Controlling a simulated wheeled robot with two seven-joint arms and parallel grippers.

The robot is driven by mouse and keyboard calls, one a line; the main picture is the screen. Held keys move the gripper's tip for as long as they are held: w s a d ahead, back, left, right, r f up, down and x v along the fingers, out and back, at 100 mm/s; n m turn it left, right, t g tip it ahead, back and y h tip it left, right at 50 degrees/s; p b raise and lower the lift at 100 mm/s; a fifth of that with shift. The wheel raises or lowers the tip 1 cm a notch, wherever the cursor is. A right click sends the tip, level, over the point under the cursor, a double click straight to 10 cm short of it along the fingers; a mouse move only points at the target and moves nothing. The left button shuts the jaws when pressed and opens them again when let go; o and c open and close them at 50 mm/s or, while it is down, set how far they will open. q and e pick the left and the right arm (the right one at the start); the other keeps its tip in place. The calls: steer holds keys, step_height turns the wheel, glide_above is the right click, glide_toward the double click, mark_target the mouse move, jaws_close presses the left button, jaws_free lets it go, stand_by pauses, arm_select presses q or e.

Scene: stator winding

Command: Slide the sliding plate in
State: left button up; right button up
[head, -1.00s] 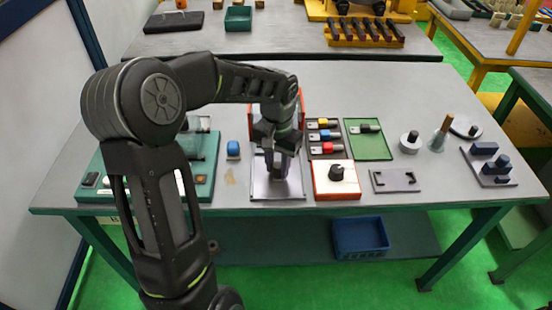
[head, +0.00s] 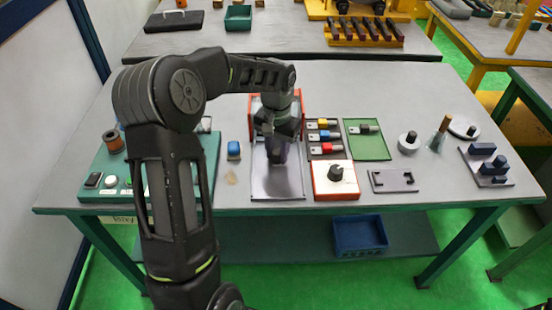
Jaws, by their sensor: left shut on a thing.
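A grey metal plate (head: 278,188), which I take to be the sliding plate's base or the plate itself, lies in front of an orange-red frame (head: 253,103) on the table. My left gripper (head: 278,158) points down over the plate's back half, in front of the frame. It is shut on a dark part that looks like the upright grip of the sliding plate. The fingers hide most of that part, and my wrist hides the middle of the frame. My right gripper is not in view.
A green board (head: 207,180) lies further left, partly behind my arm. To the right are an orange-edged white box (head: 321,186) with a black knob, a tool tray and a green tray (head: 369,145).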

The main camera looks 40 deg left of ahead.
arm_select(q)
steer(key=o, duration=0.9)
steer(key=shift+o, duration=0.2)
steer(key=shift+r, duration=0.1)
steer(key=shift+r+p, duration=2.05)
steer(key=shift+r, duration=0.9)
